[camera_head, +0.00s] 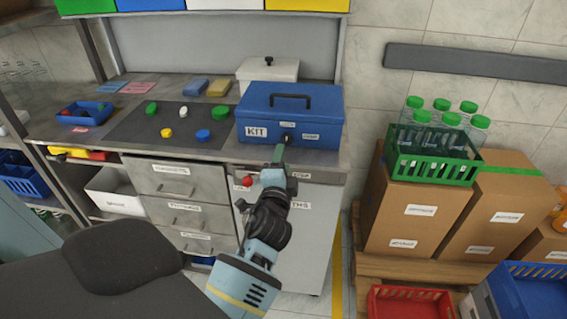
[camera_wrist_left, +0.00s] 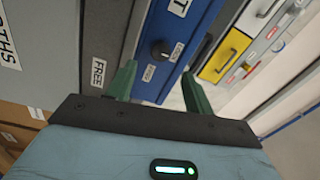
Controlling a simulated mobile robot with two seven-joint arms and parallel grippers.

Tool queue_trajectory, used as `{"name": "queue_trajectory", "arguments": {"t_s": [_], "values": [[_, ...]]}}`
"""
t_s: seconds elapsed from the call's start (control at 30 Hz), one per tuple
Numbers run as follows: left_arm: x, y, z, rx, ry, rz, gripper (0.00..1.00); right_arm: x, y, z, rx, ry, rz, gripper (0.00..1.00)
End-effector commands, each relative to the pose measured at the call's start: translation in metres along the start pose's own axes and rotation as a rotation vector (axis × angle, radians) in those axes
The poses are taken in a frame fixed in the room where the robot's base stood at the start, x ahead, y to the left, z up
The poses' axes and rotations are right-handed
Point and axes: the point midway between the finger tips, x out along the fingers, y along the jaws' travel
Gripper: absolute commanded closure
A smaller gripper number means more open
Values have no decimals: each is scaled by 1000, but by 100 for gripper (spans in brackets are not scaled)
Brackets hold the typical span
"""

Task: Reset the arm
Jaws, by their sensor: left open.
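My left gripper (camera_head: 281,154) is raised in front of the workbench, its green fingers pointing at the front of the blue KIT box (camera_head: 260,127). In the left wrist view, the gripper (camera_wrist_left: 160,77) has its two fingers apart with nothing held between them. The black knob (camera_wrist_left: 160,49) on the blue box's front lies beyond the gap between the fingers. I cannot tell whether the fingers touch the box. My right gripper is not in view.
A dark mat (camera_head: 150,131) with several coloured caps lies left of the KIT box, and a blue tray (camera_head: 70,116) stands farther left. A green crate of bottles (camera_head: 446,170) sits on cardboard boxes (camera_head: 415,214) at right. A red crate (camera_head: 385,305) is below.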

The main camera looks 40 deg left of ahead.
Motion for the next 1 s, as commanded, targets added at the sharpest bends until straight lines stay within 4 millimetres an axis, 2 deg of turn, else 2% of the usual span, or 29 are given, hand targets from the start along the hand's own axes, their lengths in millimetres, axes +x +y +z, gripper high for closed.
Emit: {"name": "queue_trajectory", "arguments": {"t_s": [0.83,1.0], "values": [[2,-3,1,-1,3,-7,48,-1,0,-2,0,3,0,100],[-24,26,6,-76,46,84,48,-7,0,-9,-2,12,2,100]]}}
